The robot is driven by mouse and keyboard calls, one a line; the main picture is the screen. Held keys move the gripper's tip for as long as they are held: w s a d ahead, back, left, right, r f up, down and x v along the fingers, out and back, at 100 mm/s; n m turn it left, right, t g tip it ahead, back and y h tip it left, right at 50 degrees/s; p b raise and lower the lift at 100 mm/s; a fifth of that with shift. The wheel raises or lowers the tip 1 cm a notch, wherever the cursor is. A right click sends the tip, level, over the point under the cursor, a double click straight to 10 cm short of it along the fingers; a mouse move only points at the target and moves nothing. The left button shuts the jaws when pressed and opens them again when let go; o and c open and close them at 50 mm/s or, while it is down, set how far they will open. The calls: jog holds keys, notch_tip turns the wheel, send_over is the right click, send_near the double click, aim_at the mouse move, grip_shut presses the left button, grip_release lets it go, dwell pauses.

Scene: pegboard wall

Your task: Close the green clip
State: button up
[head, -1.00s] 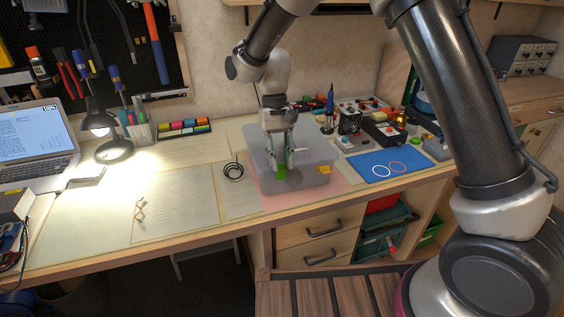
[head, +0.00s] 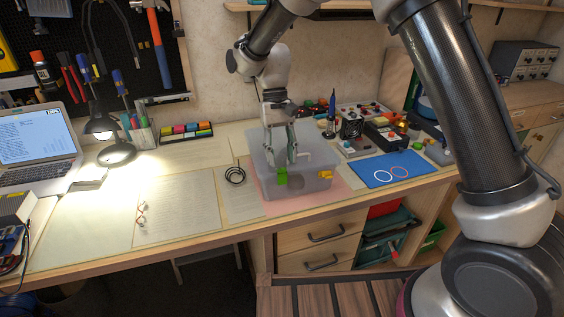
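The green clip (head: 282,177) is on the front side of a translucent grey box (head: 262,178), left of a yellow clip (head: 325,174). It is too small to tell whether it is open or closed. My gripper (head: 285,160) points down over the box, its fingertips just above and behind the green clip in the picture. I cannot tell whether they touch the box or its lid. The finger gap is not clear at this size, and nothing is seen held.
The box stands on a pink mat (head: 335,196) near the bench's front edge. A blue mat (head: 382,182) with two rings lies to the right. Electronics and tools crowd the back right.

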jog(key=v, duration=0.9)
jog(key=shift+r, duration=0.2)
jog(key=shift+w, duration=0.15)
jog(key=s+d+r+m+t, duration=0.1)
jog(key=s+d+r+t, duration=0.2)
jog(key=s+d, duration=0.5)
jog(key=s+d+r+t, duration=0.2)
jog(key=s+d, duration=0.6)
jog(key=d, duration=0.7)
jog(key=s+d+r+m+t+y, duration=0.1)
jog(key=s+d+r+t, duration=0.2)
jog(key=s+d, duration=0.5)
jog(key=d+r, duration=0.1)
jog(key=d, duration=0.2)
jog(key=shift+s+d+r+m+t, duration=0.2)
jog(key=shift+s+d+m+t, duration=0.1)
jog(key=shift+d, duration=0.05)
